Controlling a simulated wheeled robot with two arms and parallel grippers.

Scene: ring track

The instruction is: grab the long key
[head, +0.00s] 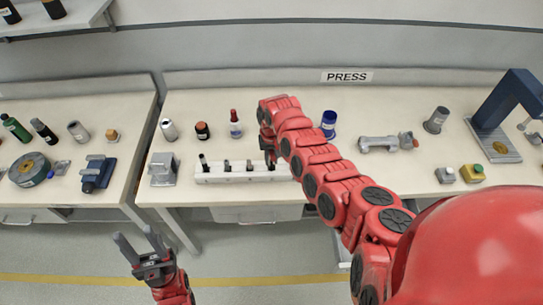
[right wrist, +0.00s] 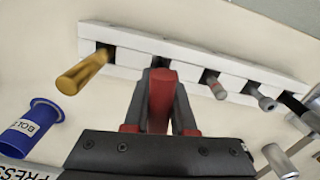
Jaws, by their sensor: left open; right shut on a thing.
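A white slotted rack (head: 232,176) stands on the middle bench with several upright pieces in it. My right gripper (right wrist: 160,80) is shut on a red piece (right wrist: 160,98) at the rack, between the gold and banded ones. I cannot tell which piece is the long key. In the head view my right arm hides the rack's right end. My left gripper (head: 141,246) is open and empty, in front of the benches.
A blue container (head: 328,121) stands behind the right arm, near a grey clamp-like tool (head: 385,143). A grey block (head: 163,169) is left of the rack. Bottles (head: 235,124) stand behind it. A blue press (head: 505,110) is far right. A gap separates the two benches.

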